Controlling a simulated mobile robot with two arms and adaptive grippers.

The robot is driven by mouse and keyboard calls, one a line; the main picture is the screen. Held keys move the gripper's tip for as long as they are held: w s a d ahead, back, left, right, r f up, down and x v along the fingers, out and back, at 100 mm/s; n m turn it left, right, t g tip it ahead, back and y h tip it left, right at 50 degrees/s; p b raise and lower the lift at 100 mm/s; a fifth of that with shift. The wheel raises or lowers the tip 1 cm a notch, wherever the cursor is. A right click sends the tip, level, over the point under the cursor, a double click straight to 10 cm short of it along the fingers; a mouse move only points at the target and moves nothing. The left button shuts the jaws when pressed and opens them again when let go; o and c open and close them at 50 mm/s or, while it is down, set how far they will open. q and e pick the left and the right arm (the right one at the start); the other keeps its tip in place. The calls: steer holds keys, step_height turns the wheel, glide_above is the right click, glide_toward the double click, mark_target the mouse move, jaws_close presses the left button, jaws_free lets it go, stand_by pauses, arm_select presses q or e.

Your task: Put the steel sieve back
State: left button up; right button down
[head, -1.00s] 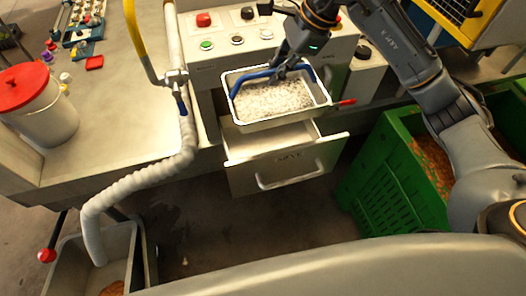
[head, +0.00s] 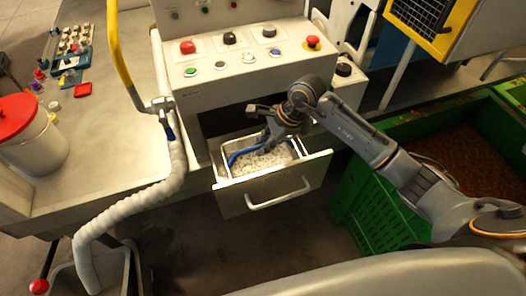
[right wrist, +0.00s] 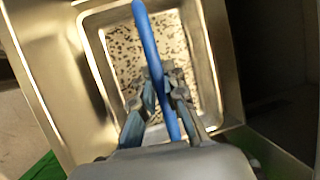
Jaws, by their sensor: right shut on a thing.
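The steel sieve (head: 294,150) is a shallow rectangular metal tray with a pale, dark-speckled bottom and a blue bar handle (head: 240,155). It sits inside the open steel drawer (head: 240,203) under the control panel. My right gripper (head: 267,138) is above it, shut on the blue handle. In the right wrist view, the fingers (right wrist: 163,95) close around the blue bar (right wrist: 150,45), with the sieve's wall (right wrist: 203,65) inside the drawer's walls (right wrist: 40,65). Whether the sieve rests on the drawer floor cannot be told. My left gripper is not in view.
The control panel (head: 220,72) with several buttons stands behind the drawer. A green crate (head: 385,215) with brown granules is to the right. A ribbed white hose (head: 150,197) hangs at the left. A white bucket with a red lid (head: 20,115) stands on the left bench.

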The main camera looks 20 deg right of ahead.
mark_target(256, 163)
step_height(256, 163, down, 4)
steer(key=shift+f+p, duration=0.1)
steer(key=shift+p, duration=0.35)
steer(key=shift+f, duration=0.3)
steer(key=c, duration=1.4)
jaws_free()
steer(key=shift+r, duration=0.15)
steer(key=b+v, duration=0.2)
steer(key=v, duration=1)
steer(key=shift+r, duration=0.1)
